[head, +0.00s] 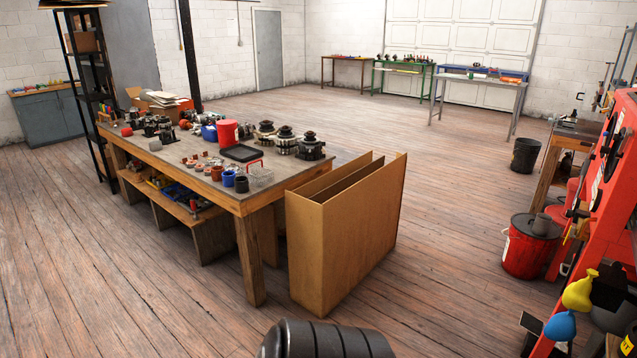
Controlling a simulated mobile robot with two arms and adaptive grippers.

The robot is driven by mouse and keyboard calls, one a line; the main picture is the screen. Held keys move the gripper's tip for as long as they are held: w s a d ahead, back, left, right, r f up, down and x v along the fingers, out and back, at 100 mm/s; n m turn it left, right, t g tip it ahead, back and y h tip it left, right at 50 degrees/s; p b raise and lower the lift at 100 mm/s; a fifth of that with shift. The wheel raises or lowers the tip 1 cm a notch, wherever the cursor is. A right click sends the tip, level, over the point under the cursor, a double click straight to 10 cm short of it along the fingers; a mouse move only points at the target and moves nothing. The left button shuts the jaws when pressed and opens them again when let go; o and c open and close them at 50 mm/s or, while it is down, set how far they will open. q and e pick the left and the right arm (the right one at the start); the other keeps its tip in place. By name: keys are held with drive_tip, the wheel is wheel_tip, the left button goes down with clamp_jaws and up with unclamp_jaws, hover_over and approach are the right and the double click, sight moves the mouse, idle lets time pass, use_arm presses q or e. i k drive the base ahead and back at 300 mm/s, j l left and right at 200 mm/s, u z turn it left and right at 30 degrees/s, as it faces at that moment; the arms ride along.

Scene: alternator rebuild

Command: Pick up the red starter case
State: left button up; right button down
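No thing in the head view can be told for sure as the red starter case. A small dull-red piece (127,131) lies at the far left end of the wooden workbench (207,178). A larger bright red container (228,132) stands near the bench's middle, behind a black tray (241,153). A red-handled piece (254,165) is by the front of that tray. All are too small to make out in detail. Neither of my grippers is in view.
Alternator parts, cups and boxes crowd the bench. A tall open cardboard box (352,240) stands on the floor against its near right end. A red bucket (527,252) and a red rack (603,190) stand at right. The wooden floor between is clear.

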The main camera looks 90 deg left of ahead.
sight(218, 174)
drive_tip(key=u, duration=3.25)
